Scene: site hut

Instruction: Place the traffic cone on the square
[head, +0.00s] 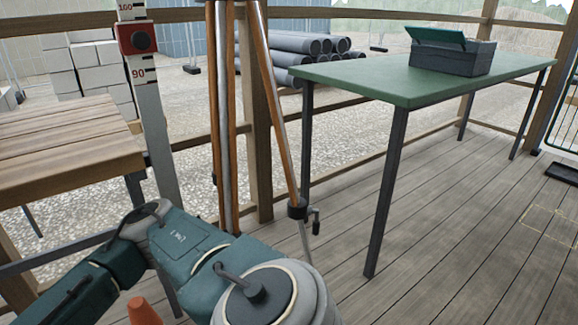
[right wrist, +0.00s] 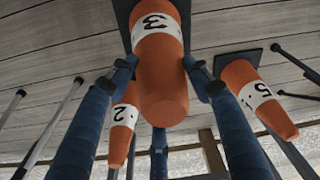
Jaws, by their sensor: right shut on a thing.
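An orange traffic cone (right wrist: 163,72) with a white band and a black 3 is between the blue fingers of my right gripper (right wrist: 162,78) in the right wrist view. The gripper is shut on it. Cone 2 (right wrist: 122,122) and cone 5 (right wrist: 258,95) stand on either side of it in that view. In the head view, an orange cone tip (head: 144,312) shows at the bottom edge; its number is hidden. A faint yellow dashed square (head: 555,228) is marked on the plank floor at the right edge, partly cut off. My left gripper is not in view.
A green table (head: 400,80) with a dark box (head: 450,52) stands at the back right. A tripod (head: 228,120) and a measuring staff (head: 150,110) stand in the middle and left. A wooden table (head: 65,145) is at left.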

